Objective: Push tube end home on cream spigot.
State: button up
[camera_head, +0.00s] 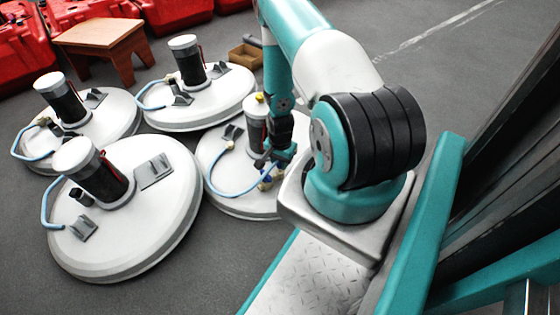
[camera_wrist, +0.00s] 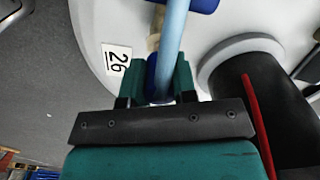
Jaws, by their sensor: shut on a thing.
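My gripper (camera_wrist: 166,80) is shut on the light blue tube (camera_wrist: 173,38), which runs up between its teal fingers in the wrist view. A darker blue piece also shows between the fingers. A cream piece (camera_wrist: 153,40), likely the cream spigot, lies just left of the tube; I cannot tell whether the tube end is on it. In the head view my gripper (camera_head: 278,155) is over the right-hand white tank lid (camera_head: 215,160). The tube end is hidden.
A black cylinder (camera_wrist: 262,100) with a red strip stands close right of my gripper. A tag marked 26 (camera_wrist: 117,60) is on the lid at left. Other lids with grey-capped cylinders (camera_head: 125,215) stand left. A brown stool (camera_head: 100,38) and red cases are behind.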

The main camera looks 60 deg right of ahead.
jog(key=shift+f, duration=0.2)
jog(key=shift+f+b, duration=0.75)
jog(key=shift+f, duration=0.25)
jog(key=o, duration=1.5)
notch_tip(320, 180, up, 8)
jog(key=p, duration=0.7)
jog(key=shift+r+p, duration=0.25)
jog(key=shift+p, duration=0.1)
